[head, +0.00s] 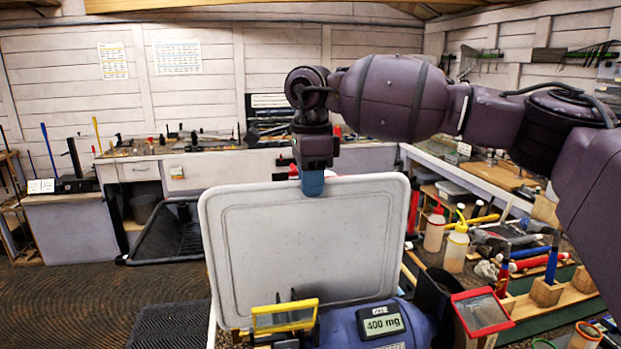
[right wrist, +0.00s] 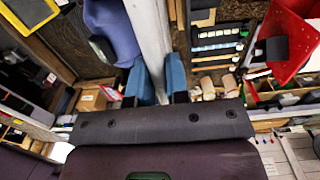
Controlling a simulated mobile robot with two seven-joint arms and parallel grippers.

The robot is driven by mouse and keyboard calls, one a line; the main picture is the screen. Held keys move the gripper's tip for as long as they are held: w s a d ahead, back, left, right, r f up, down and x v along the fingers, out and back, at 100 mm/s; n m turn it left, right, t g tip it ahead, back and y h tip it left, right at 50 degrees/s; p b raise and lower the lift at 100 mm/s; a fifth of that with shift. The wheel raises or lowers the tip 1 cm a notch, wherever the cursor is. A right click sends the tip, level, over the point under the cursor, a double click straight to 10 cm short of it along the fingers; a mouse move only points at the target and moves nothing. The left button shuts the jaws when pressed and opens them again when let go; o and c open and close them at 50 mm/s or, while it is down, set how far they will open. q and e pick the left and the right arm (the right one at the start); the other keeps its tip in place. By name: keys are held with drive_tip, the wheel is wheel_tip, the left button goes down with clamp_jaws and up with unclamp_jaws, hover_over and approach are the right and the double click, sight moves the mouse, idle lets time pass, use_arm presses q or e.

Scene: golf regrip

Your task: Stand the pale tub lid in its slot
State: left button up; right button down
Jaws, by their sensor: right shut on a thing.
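The pale tub lid (head: 300,240) is a large whitish-grey rounded panel, held nearly upright in the middle of the head view. My right gripper (head: 312,184) is shut on the middle of its top edge, from above. In the right wrist view the blue fingertips (right wrist: 158,82) pinch the lid (right wrist: 150,35), seen edge-on. The lid's lower edge is partly hidden behind a yellow-framed item and a blue device. I cannot make out the slot or tell whether the lid touches anything below. My left gripper is not in view.
The blue device (head: 366,325) with a display and the yellow-framed item (head: 285,317) stand close in front of the lid's bottom. A red-framed item (head: 482,312) is to the right. Bottles (head: 456,248) and tools crowd the right bench. Open floor (head: 80,305) lies left.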

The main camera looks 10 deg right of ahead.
sight(311, 204)
drive_tip(key=shift+f+b, duration=1.15)
drive_tip(key=shift+f, duration=1)
drive_tip(key=shift+a, duration=0.1)
drive_tip(key=shift+f, duration=0.35)
drive_tip(key=shift+f+b, duration=0.45)
drive_tip(key=shift+f, duration=0.2)
drive_tip(key=shift+f, duration=0.5)
idle(0.5)
drive_tip(key=c, duration=1)
unclamp_jaws()
drive_tip(key=shift+c, duration=0.2)
